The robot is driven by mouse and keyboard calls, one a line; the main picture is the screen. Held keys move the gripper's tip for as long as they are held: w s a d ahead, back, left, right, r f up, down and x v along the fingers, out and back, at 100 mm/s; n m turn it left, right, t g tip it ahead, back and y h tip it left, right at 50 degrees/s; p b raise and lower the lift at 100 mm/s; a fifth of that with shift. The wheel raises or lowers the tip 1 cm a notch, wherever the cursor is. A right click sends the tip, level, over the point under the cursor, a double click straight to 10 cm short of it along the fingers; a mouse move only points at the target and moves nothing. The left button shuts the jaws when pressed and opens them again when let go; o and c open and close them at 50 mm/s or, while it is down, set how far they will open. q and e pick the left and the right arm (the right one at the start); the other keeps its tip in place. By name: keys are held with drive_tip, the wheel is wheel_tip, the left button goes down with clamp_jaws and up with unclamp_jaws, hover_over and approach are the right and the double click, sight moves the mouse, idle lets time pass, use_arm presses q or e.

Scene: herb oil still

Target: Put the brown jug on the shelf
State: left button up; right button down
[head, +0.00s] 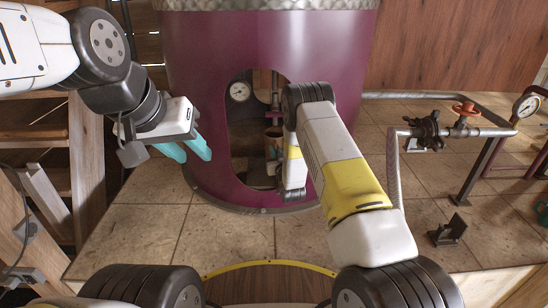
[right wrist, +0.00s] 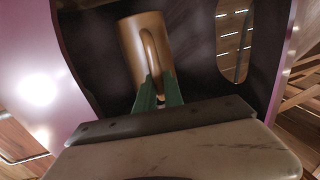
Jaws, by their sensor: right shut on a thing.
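The brown jug (head: 273,143) is inside the opening of the purple drum (head: 200,110), partly covered by my right arm in the head view. In the right wrist view the jug (right wrist: 140,45) is tilted in the picture, its handle towards the camera. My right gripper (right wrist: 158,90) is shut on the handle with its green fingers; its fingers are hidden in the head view. My left gripper (head: 198,153), with teal fingers apart, is empty in front of the drum's left side. Wooden boards (head: 35,135) stand at the far left; I cannot tell whether they are the shelf.
A round gauge (head: 239,91) shows inside the drum. A pipe with a red-handled valve (head: 466,110) and another gauge (head: 527,105) stand at right. A small black bracket (head: 447,230) is on the tiles. The tiled floor at front left is clear.

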drive_tip(key=shift+f, duration=3.55)
drive_tip(key=shift+f, duration=0.15)
drive_tip(key=c, duration=1.5)
unclamp_jaws()
drive_tip(key=shift+o, duration=0.2)
drive_tip(key=shift+r, duration=0.2)
drive_tip(key=s+d, duration=0.2)
drive_tip(key=s, duration=0.9)
drive_tip(key=shift+s+d, duration=0.2)
drive_tip(key=shift+s, duration=0.2)
